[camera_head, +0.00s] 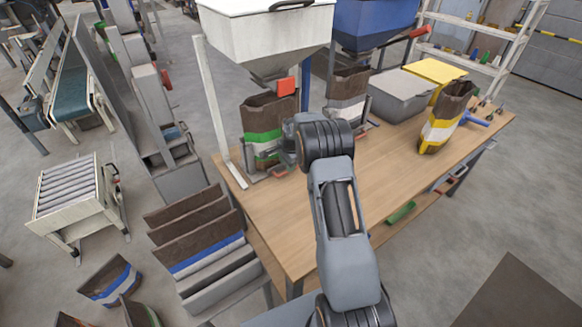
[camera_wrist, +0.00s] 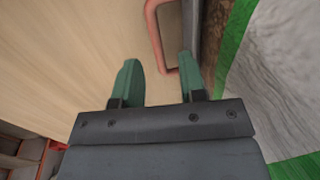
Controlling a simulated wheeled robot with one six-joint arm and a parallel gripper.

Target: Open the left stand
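The left stand (camera_head: 253,177) is on the table under the white hopper, with a brown, green and white bag (camera_head: 265,118) in it. An orange-red loop handle (camera_head: 279,172) sits low at its front; in the wrist view the handle (camera_wrist: 155,38) joins a grey upright (camera_wrist: 203,35). My gripper (camera_wrist: 158,78) is open, its two green fingers apart. The handle's near end lies just ahead of and between the fingertips; I cannot tell whether they touch. In the head view my arm partly covers the gripper (camera_head: 287,155) beside the bag.
The right stand (camera_head: 347,98) holds a brown and grey bag under the blue hopper. A grey bin (camera_head: 402,95), a yellow bin (camera_head: 435,74) and a yellow-banded bag (camera_head: 444,120) stand toward the right. The tabletop (camera_head: 385,165) right of my arm is mostly clear. A rack of bags (camera_head: 200,240) stands at the left.

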